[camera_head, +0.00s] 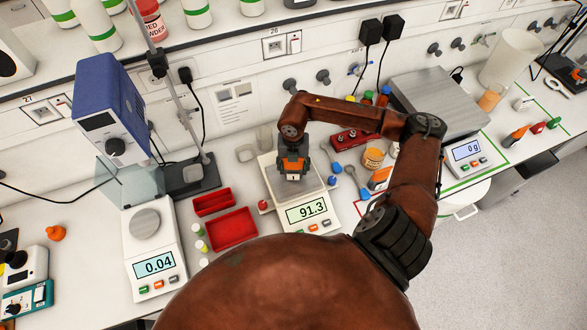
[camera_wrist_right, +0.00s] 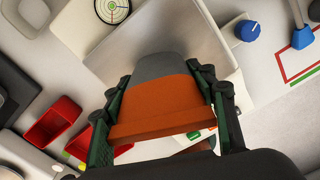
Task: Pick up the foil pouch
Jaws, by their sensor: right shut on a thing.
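The foil pouch (camera_wrist_right: 155,100), orange with a grey end, lies between the two fingers of my right gripper (camera_wrist_right: 163,128) in the right wrist view. My right gripper (camera_head: 292,176) is shut on it. In the head view the gripper is over the pan of the middle balance (camera_head: 309,211), whose display reads 91.3, and mostly hides the pouch. I cannot tell whether the pouch touches the pan. My left gripper is not in view.
Red trays (camera_head: 232,232) stand left of the balance. Another balance (camera_head: 153,262) reading 0.04 is farther left. Blue scoops (camera_head: 355,181) and an orange-labelled jar (camera_head: 373,158) lie to the right. A large scale (camera_head: 467,152) stands farther right. A shelf runs along the back.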

